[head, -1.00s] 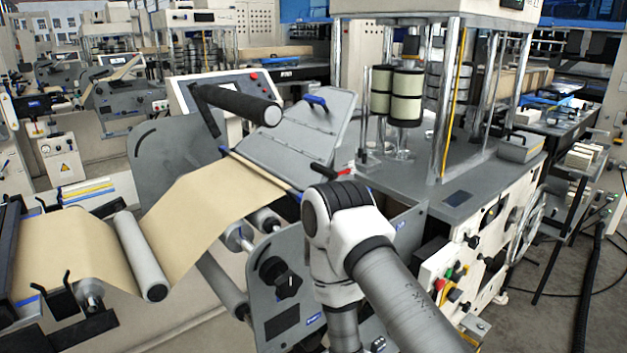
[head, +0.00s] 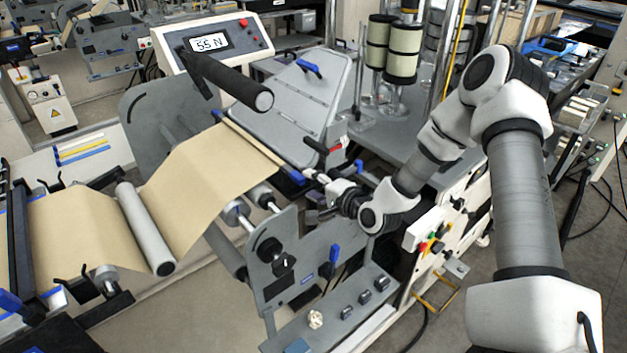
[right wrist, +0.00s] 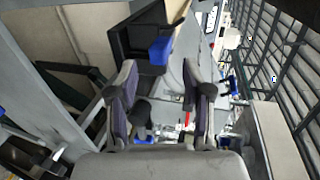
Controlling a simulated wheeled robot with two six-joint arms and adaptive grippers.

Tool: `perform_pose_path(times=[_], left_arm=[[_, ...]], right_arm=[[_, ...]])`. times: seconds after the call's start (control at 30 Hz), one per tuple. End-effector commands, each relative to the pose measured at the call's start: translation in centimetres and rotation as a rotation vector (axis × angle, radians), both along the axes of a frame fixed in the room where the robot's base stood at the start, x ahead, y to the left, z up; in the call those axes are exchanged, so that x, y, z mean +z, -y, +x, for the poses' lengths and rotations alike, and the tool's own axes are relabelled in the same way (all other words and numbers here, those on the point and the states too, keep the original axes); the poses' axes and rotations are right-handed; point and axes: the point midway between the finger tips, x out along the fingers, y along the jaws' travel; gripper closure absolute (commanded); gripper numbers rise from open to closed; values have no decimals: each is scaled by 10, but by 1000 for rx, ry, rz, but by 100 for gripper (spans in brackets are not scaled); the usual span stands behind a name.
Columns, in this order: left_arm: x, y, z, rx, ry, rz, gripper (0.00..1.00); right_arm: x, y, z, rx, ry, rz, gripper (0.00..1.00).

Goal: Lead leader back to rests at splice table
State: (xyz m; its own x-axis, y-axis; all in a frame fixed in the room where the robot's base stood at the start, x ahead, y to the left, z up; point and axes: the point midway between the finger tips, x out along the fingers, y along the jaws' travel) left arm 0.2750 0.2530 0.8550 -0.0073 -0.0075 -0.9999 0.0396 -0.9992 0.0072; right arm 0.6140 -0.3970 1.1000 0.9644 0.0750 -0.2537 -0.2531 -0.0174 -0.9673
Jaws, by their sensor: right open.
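The tan kraft web (head: 200,170) runs up from the left, under a grey roller (head: 147,230), to a thin leader bar (head: 250,143) at its upper edge. The bar's near end carries a blue grip (head: 293,178). My right gripper (head: 318,181) is open beside this end. In the right wrist view, a blue piece (right wrist: 160,50), seemingly that grip, shows just beyond and between the open fingers (right wrist: 160,90). I cannot tell whether they touch it. Which surface is the splice table, and its rests, I cannot tell for sure. My left gripper is out of view.
A black-sleeved bar (head: 230,82) sticks out above the web. A grey tilted panel (head: 295,95) with a blue handle stands behind the leader bar. A grey side plate (head: 285,250) with knobs is below my gripper. A display (head: 210,43) reads 55 N.

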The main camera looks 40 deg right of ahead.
Motion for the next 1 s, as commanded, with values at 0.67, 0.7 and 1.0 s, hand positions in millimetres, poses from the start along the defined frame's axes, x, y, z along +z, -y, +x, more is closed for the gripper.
perform_pose_path(times=[0.67,0.7,1.0], left_arm=[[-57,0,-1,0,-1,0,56],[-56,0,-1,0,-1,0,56],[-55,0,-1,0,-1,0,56]], right_arm=[[-21,-6,71,1,-1,-3,50],[-21,-6,72,1,-1,-2,50],[-20,-6,72,1,-2,-2,82]])
